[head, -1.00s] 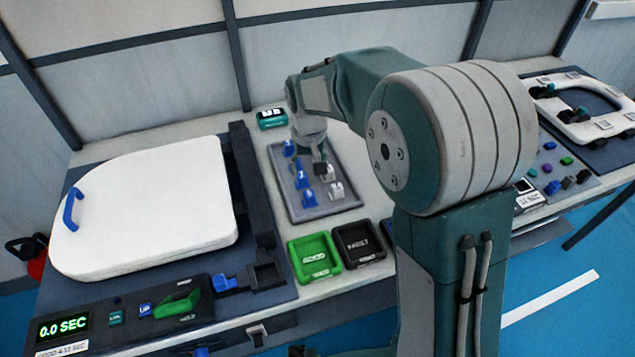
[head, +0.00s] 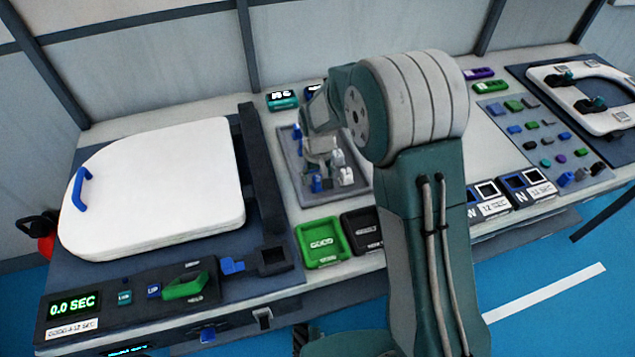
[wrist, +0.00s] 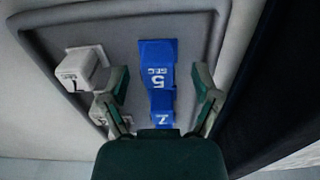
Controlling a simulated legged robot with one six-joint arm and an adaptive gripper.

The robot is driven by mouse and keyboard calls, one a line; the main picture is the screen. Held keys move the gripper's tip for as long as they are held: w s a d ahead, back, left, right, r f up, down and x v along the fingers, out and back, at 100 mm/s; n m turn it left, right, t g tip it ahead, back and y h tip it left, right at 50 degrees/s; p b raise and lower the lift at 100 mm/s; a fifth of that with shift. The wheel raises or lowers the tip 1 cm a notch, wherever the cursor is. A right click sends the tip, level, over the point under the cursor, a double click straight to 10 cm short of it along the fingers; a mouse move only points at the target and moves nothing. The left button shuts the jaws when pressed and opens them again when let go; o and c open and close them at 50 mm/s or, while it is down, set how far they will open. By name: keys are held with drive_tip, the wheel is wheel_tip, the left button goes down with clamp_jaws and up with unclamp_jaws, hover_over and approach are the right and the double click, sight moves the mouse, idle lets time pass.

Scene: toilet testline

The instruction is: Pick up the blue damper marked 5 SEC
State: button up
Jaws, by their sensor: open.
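The blue damper marked 5 SEC (wrist: 158,65) stands out in the wrist view, its marking upside down. My gripper (wrist: 162,97) is open, with one green-tipped finger on each side of the blue column and a gap at each side. Another blue part with a partly seen mark (wrist: 162,120) lies just below the damper, nearer my palm; I cannot tell whether it is separate. In the head view my gripper is low over the grey tray (head: 291,180), and my arm hides part of it. I cannot tell there which blue piece is marked 5 SEC.
A white damper (wrist: 82,70) stands left of the fingers in the wrist view. White dampers (head: 346,177) also show in the tray. A green bin (head: 320,243) and a black bin (head: 361,232) sit in front. A dark upright rail (head: 258,165) and white toilet lid (head: 155,190) are left.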

drive_tip(key=shift+f, duration=0.4)
clamp_jaws()
drive_tip(key=shift+r, duration=0.15)
drive_tip(key=shift+r, duration=0.35)
wheel_tip(320, 180, up, 2)
drive_tip(key=shift+r, duration=0.15)
drive_tip(key=s+d+r, duration=0.4)
drive_tip(key=s+r, duration=0.5)
drive_tip(key=s, duration=0.4)
drive_tip(key=shift+s+r, duration=0.25)
drive_tip(key=shift+r, duration=0.15)
